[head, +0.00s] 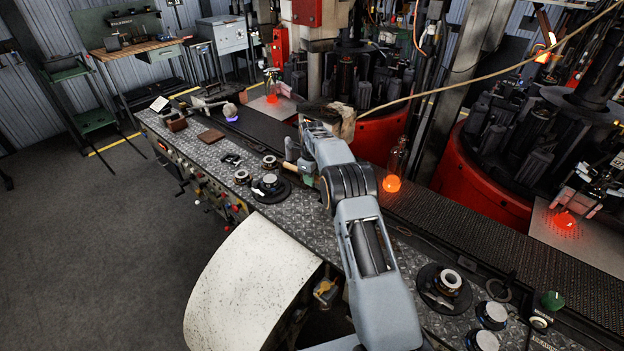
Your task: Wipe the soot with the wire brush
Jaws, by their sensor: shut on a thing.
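My arm reaches up from the bottom over the tread-plate bench, and its end, my gripper (316,124), is over the dark conveyor strip behind the bench. The fingers are mostly hidden by my own wrist. A dark, brush-like piece, which looks like the wire brush (317,109), shows at the gripper's far side, and the gripper is shut on it. A tan block-like piece (345,119) shows just right of it; I cannot tell whether it belongs to the brush. I cannot make out the soot, nor whether the bristles touch a surface.
The bench (218,153) carries several round black fittings and a brown block (211,136). A glowing orange bottle (392,183) stands right of my arm. Red machine bases (377,140) stand behind the conveyor. A pale curved cover (255,275) is in front. Floor at left is clear.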

